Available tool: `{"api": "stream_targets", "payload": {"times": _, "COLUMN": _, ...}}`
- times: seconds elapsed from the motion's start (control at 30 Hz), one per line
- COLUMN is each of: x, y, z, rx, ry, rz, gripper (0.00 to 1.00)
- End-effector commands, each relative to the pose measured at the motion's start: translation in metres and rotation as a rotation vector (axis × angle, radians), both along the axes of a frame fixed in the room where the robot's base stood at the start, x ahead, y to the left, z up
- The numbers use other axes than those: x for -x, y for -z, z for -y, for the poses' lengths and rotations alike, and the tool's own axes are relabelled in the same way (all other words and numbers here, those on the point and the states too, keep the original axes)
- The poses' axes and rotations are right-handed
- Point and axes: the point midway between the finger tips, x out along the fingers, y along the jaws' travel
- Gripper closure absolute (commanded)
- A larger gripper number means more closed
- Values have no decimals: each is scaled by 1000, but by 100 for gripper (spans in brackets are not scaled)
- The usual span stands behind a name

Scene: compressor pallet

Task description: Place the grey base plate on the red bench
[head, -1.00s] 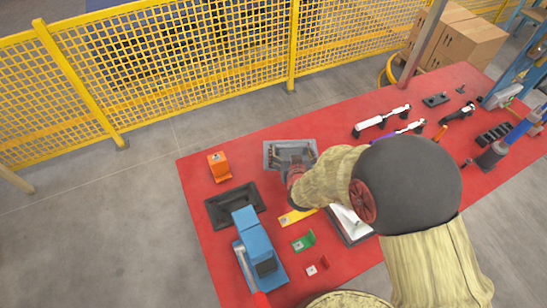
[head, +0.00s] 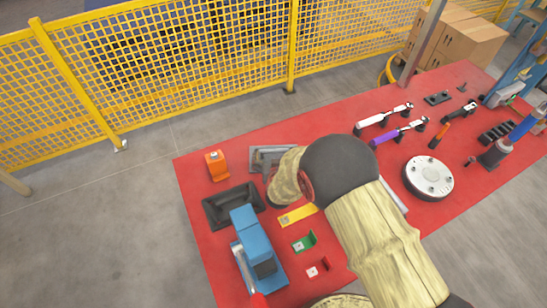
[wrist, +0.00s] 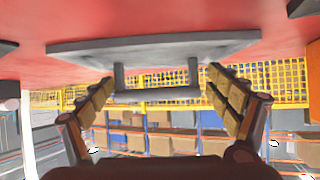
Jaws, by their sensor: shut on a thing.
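The grey base plate (head: 258,158) is at the back left of the red bench (head: 330,148) in the head view, partly hidden by my arm. In the wrist view the plate (wrist: 150,48) is a flat slab with a bar handle (wrist: 157,95) on two posts. My gripper (wrist: 160,85) is shut on this handle, with a finger at each end of it. The plate looks level and close to the red surface; I cannot tell whether it touches. The fingers are hidden in the head view.
Left of the plate is an orange block (head: 216,166); nearer are a black tray (head: 212,222), a blue machine (head: 258,250), a yellow plate (head: 297,215) and a green bracket (head: 305,242). A silver round flange (head: 428,177) lies right. A yellow fence (head: 200,75) stands behind.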

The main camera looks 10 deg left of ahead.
Motion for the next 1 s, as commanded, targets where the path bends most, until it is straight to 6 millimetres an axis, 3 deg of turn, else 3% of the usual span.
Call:
{"api": "stream_targets", "payload": {"times": 0.33, "x": -2, "y": 0, "z": -1, "rx": -4, "ry": 0, "rz": 5, "gripper": 69}}
{"api": "stream_targets", "payload": {"times": 0.37, "x": 0, "y": 2, "z": 0, "rx": -2, "ry": 0, "rz": 2, "gripper": 10}}
{"api": "stream_targets", "payload": {"times": 0.53, "x": 0, "y": 1, "z": 0, "rx": -2, "ry": 0, "rz": 2, "gripper": 0}}
{"api": "stream_targets", "payload": {"times": 1.0, "x": 3, "y": -5, "z": 0, "rx": -2, "ry": 0, "rz": 1, "gripper": 0}}
